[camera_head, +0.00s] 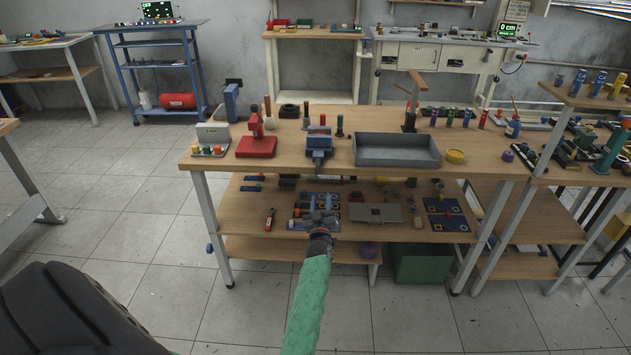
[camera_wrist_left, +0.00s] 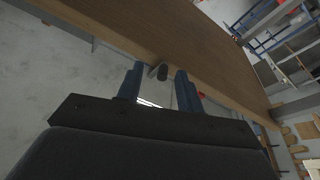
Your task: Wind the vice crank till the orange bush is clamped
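The blue vice (camera_head: 319,143) stands at the front edge of the workbench, left of the grey tray. A small dark crank (camera_head: 318,163) seems to hang at its front, by the bench edge. A small red-orange piece (camera_head: 323,120) shows just behind the vice; I cannot tell if it is the bush or whether it sits in the jaws. My left gripper (camera_head: 319,219) is in front of the bench, below the vice. In the left wrist view its blue fingers (camera_wrist_left: 157,85) are apart, with a small dark knob (camera_wrist_left: 163,73) at the bench edge appearing between or beyond them. Contact cannot be told.
The wooden workbench (camera_head: 290,165) carries a red press (camera_head: 256,145), a grey tray (camera_head: 397,149) and a yellow ring (camera_head: 455,156). A lower shelf (camera_head: 250,215) with parts lies behind my left gripper. Open floor lies in front.

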